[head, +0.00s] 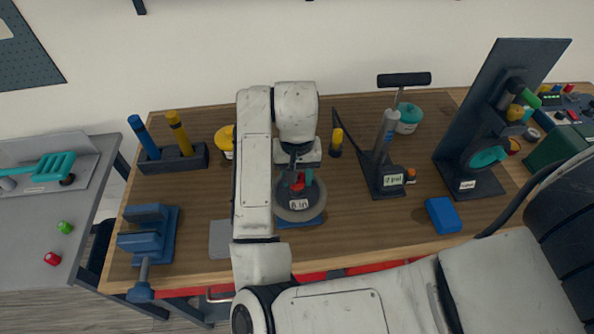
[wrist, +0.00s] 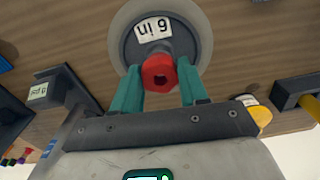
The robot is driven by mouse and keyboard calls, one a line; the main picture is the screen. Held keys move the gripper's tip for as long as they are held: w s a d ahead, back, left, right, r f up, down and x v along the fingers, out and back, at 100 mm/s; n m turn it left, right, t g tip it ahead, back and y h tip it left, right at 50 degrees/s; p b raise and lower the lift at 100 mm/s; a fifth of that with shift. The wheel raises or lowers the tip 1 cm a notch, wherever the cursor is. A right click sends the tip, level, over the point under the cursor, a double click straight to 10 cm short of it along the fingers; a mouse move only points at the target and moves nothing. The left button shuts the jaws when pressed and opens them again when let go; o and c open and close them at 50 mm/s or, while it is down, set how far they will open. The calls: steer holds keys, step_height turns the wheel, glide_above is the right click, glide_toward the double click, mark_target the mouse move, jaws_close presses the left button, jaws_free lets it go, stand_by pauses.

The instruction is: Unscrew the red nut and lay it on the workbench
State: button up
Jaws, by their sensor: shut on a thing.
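The red nut (wrist: 160,73) sits between the teal fingertips of my gripper (wrist: 160,92) in the wrist view, and the gripper is shut on it. The nut also shows in the head view (head: 297,185), partly hidden by my gripper (head: 301,178). Behind it is the grey wheel (head: 312,212) with a dark hub and a "6 in" label, over a blue base (head: 311,221). I cannot tell whether the nut is still on the wheel's threads.
A blue vise (head: 147,235) and grey pad (head: 220,240) are left of the wheel. A dark pump stand (head: 384,180), blue block (head: 443,215) and tall dark panel (head: 500,90) are right. Red (head: 52,258) and green (head: 64,227) pieces lie on the grey side table.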

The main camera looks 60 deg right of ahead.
steer(key=n, duration=0.3)
steer(key=shift+w, duration=0.1)
steer(key=n, duration=0.8)
steer(key=shift+n, duration=0.4)
steer(key=n, duration=0.4)
steer(key=shift+w+a, duration=0.1)
steer(key=o, duration=0.8)
steer(key=shift+a, duration=0.1)
steer(key=o, duration=0.3)
step_height(320, 180, up, 11)
steer(key=shift+f, duration=0.1)
